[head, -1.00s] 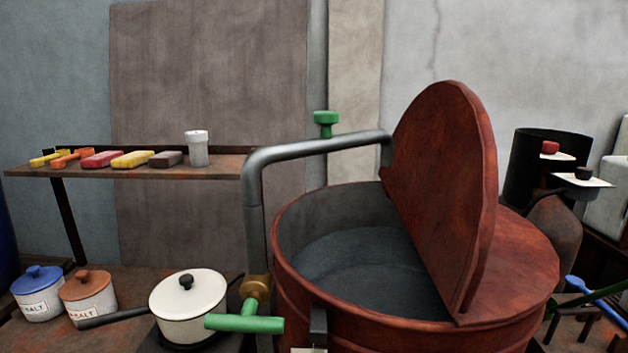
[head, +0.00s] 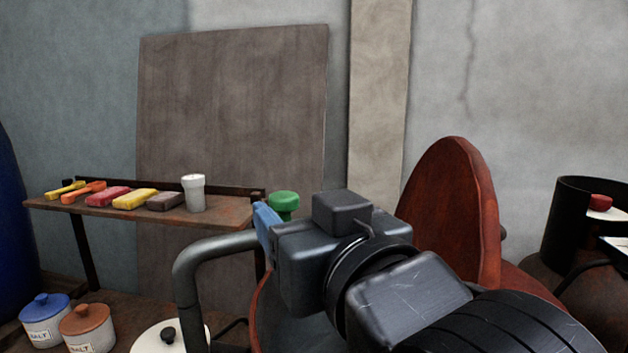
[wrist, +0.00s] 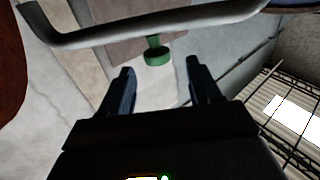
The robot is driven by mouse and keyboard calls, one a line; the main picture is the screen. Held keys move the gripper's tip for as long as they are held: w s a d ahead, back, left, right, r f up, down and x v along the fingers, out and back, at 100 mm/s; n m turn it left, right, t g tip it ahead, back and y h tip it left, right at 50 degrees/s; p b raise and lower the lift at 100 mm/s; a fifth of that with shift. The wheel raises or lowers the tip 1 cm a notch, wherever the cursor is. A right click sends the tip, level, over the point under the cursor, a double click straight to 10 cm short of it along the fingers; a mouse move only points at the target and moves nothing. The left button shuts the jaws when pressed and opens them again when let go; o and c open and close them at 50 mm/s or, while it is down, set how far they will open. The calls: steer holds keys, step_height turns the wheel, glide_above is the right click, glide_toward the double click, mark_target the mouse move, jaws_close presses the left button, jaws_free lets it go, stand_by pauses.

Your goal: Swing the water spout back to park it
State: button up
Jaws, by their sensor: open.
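The water spout (head: 190,270) is a grey bent pipe that rises at the left of the red-brown vat (head: 262,315) and runs right, passing behind my gripper. A green knob (head: 284,203) stands on the spout. My gripper (head: 266,220) is open, with its blue fingers close to the knob in the head view. In the wrist view, the knob (wrist: 157,50) and the spout (wrist: 150,28) show just beyond the gap between my fingertips (wrist: 160,76). The knob appears ungripped. My arm hides most of the vat and the spout's outlet end.
The vat's raised lid (head: 455,215) stands to the right of my gripper. A shelf (head: 235,210) with coloured blocks and a white cup (head: 194,193) is at the left. Blue-lidded (head: 45,315) and brown-lidded (head: 88,325) salt jars and a white pot (head: 150,340) sit lower left.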

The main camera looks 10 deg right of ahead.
mark_target(279, 194)
steer(key=shift+w+r, duration=0.1)
steer(key=shift+w, duration=0.25)
steer(key=shift+p+x, duration=0.8)
steer(key=shift+x, duration=2.8)
steer(key=shift+d, duration=0.15)
steer(key=shift+c, duration=0.4)
jaws_close()
